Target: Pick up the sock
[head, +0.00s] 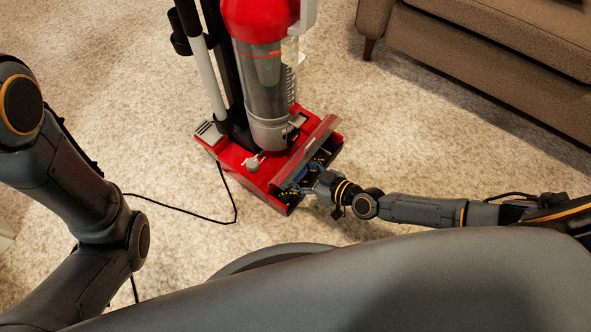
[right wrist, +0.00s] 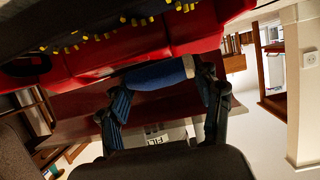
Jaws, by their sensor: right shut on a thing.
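My right gripper (head: 303,183) reaches in from the right to the front of the red vacuum cleaner's floor head (head: 235,155). In the right wrist view, the gripper (right wrist: 165,95) is shut on a blue sock (right wrist: 155,75) with a whitish end, which lies across between the fingertips. The sock is right beside the red head and the dark brush roller with yellow bristles (right wrist: 85,38). I cannot tell whether it still touches the roller. In the head view the sock is mostly hidden by the gripper and the head. My left arm shows at the left, but its gripper is out of view.
The vacuum stands upright on beige carpet (head: 400,120), its red and clear canister (head: 265,80) above the head. A black cord (head: 190,213) runs over the carpet to the left. A brown sofa (head: 490,50) stands at the upper right. Carpet between vacuum and sofa is clear.

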